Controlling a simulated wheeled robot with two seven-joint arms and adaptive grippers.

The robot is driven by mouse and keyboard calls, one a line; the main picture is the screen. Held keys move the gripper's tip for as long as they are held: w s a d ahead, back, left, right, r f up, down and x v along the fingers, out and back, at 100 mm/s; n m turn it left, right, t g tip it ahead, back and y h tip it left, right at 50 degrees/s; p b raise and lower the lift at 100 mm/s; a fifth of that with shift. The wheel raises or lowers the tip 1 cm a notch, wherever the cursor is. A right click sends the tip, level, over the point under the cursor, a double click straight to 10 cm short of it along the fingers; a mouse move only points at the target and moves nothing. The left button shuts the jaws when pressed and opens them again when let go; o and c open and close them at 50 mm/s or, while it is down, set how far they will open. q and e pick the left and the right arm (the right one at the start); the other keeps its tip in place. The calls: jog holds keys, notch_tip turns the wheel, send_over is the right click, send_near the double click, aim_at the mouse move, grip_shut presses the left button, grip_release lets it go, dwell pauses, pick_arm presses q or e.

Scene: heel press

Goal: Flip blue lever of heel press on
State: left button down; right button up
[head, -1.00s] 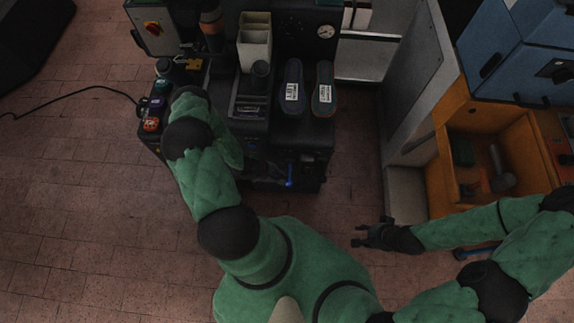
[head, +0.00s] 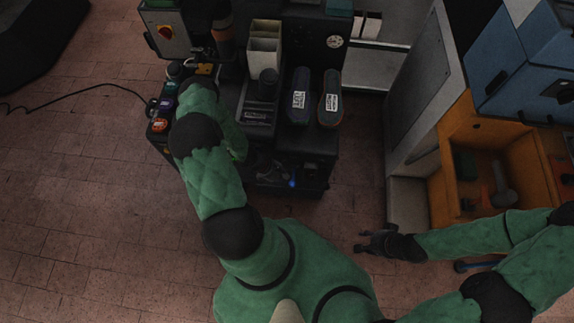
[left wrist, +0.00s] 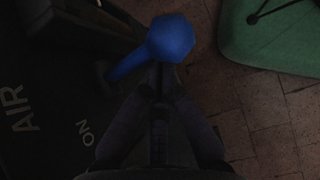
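The heel press is the black machine (head: 318,150) at the top centre of the head view. Its blue lever (head: 291,183) shows there as a small blue spot low on the front. In the left wrist view the lever's blue knob (left wrist: 170,38) and short shaft are large, beside a dark panel marked "AIR" and "ON". My left gripper (left wrist: 160,86) has its fingertips close together just below the knob in that view; contact is unclear. In the head view it is dark and partly hidden by my forearm. My right gripper (head: 366,244) is empty with fingers apart, over the floor.
A grey panel (head: 418,100) and an orange cabinet (head: 445,150) stand to the right.

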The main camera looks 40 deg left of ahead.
pick_arm(q)
jog(key=shift+w+r, duration=0.2)
jog(key=shift+r, duration=0.3)
jog(key=shift+w+a+r+p, duration=0.1)
jog(key=shift+a+p, duration=0.1)
jog(key=shift+p, duration=0.1)
jog(key=shift+r, duration=0.1)
jog(key=v, duration=1.1)
jog(key=shift+s+a+r, duration=0.2)
jog(key=shift+s+r, duration=0.05)
jog(key=shift+s, duration=0.05)
